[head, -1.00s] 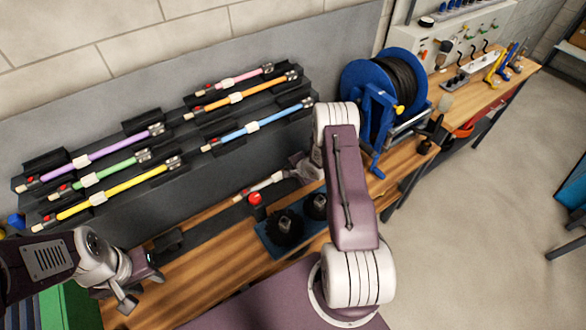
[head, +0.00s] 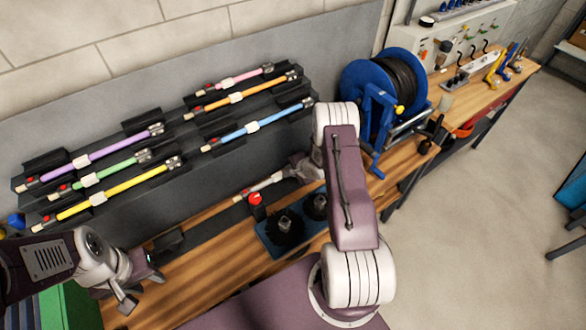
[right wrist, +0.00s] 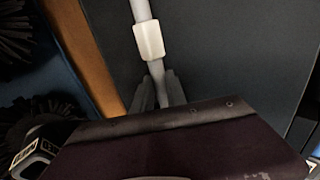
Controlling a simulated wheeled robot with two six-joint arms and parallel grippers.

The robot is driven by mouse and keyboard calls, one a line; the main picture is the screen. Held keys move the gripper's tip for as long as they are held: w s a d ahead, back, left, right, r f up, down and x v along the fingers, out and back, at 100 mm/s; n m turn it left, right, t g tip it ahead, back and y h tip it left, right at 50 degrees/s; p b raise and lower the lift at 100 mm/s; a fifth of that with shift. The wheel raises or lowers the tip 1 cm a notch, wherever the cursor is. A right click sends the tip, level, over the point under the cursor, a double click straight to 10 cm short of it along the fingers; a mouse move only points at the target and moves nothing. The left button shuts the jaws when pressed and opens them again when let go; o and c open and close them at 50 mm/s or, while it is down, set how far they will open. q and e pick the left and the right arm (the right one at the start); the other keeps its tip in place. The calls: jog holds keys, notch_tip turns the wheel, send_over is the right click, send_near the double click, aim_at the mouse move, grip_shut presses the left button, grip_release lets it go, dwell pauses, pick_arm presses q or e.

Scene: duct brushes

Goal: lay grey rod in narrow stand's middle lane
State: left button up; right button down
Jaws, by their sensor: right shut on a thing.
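The grey rod (head: 262,187) shows in the head view as a short pale length leading into my right gripper (head: 293,174), low in front of the dark racks. In the right wrist view the grey rod (right wrist: 140,10) has a white sleeve (right wrist: 149,41), and my right gripper's fingers (right wrist: 158,92) are shut on it just below that sleeve. My right arm hides its far end in the head view. My left gripper (head: 141,289) is open and empty at the lower left.
One dark rack holds purple (head: 96,154), green (head: 102,175) and yellow (head: 108,196) rods. Another holds pink (head: 237,78), orange (head: 240,96) and blue (head: 258,125) rods. A black cradle (head: 168,241) is low left.

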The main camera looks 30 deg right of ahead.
jog(key=shift+r, duration=0.1)
notch_tip(320, 180, up, 6)
jog(key=p, duration=0.5)
jog(key=shift+p, duration=0.35)
dwell(0.4)
